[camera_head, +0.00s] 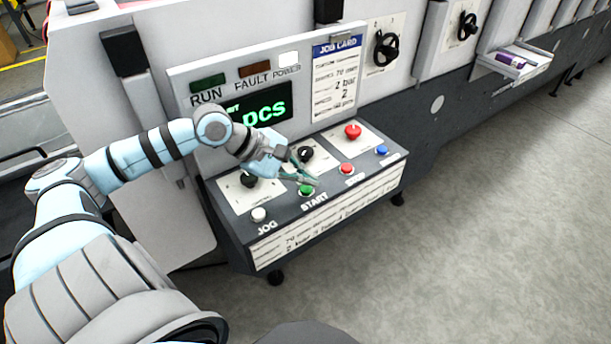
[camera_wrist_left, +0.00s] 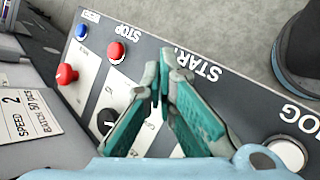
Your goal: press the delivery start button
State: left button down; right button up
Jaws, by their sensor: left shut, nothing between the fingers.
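The green start button (camera_head: 306,190) sits on the sloped control panel above the START label (camera_head: 314,200). My left gripper (camera_head: 315,182) is shut and empty. In the head view its fingertips are right beside the green button and partly overlap it; I cannot tell whether they touch. In the left wrist view the fingers (camera_wrist_left: 164,76) come together near the upside-down START label (camera_wrist_left: 197,65), and the green button is hidden behind them. My right gripper is not in view.
On the panel are a white jog button (camera_head: 259,214), a red stop button (camera_head: 346,168), a blue button (camera_head: 381,150), a red mushroom button (camera_head: 352,131) and black knobs (camera_head: 305,154). A display (camera_head: 262,108) stands behind. Open floor lies at the right.

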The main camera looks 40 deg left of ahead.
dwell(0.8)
pick_arm(q)
jog(key=shift+f+p, duration=0.3)
jog(key=shift+f, duration=0.15)
